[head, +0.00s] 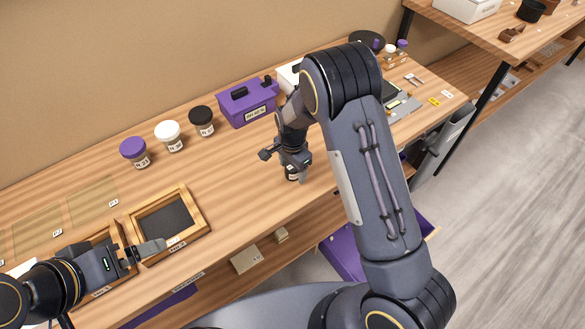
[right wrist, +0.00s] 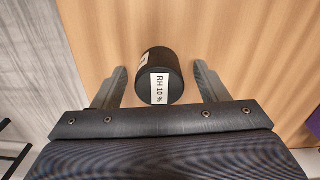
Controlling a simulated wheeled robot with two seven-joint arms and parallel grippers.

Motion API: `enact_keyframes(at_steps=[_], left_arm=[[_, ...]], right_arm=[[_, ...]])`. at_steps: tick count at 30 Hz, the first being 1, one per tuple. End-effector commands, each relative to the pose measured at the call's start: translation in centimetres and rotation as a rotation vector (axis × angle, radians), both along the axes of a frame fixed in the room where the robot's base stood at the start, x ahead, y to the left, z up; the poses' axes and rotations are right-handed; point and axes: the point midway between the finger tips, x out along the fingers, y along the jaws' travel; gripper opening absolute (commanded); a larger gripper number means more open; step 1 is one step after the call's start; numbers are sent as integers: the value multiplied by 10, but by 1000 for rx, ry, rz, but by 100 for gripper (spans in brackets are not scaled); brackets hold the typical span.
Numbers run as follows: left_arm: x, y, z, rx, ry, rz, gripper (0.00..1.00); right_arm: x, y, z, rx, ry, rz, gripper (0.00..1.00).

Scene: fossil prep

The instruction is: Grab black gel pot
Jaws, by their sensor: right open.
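A black pot (right wrist: 159,66) with a white label reading "RH 10 %" stands on the wooden bench. In the right wrist view it lies between the two fingers of my right gripper (right wrist: 160,78), with a gap on each side. The gripper is open. In the head view my right gripper (head: 290,168) points down over this pot (head: 292,175), hiding most of it. Another jar with a black lid (head: 201,116) stands farther back on the bench. My left gripper (head: 145,250) is over the wooden frames at lower left; its opening is unclear.
A white-lidded jar (head: 168,131) and a purple-lidded jar (head: 134,148) stand in line with the black-lidded jar. A purple box (head: 246,102) stands behind my right gripper. A wooden frame (head: 194,200) lies at left. Bench (head: 235,190) between frame and right gripper is clear.

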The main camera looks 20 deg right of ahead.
Motion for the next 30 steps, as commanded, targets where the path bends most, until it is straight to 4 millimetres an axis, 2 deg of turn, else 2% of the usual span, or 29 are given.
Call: enact_keyframes(at_steps=[7,18,26,30], left_arm=[[0,0,0,0,0,0,100],[0,0,0,0,0,0,100],[0,0,0,0,0,0,100],[0,0,-1,0,0,0,100]], right_arm=[[0,0,-3,1,-2,1,67],[0,0,-2,0,-1,1,20],[0,0,-1,0,-1,1,18],[1,0,5,1,-3,1,18]])
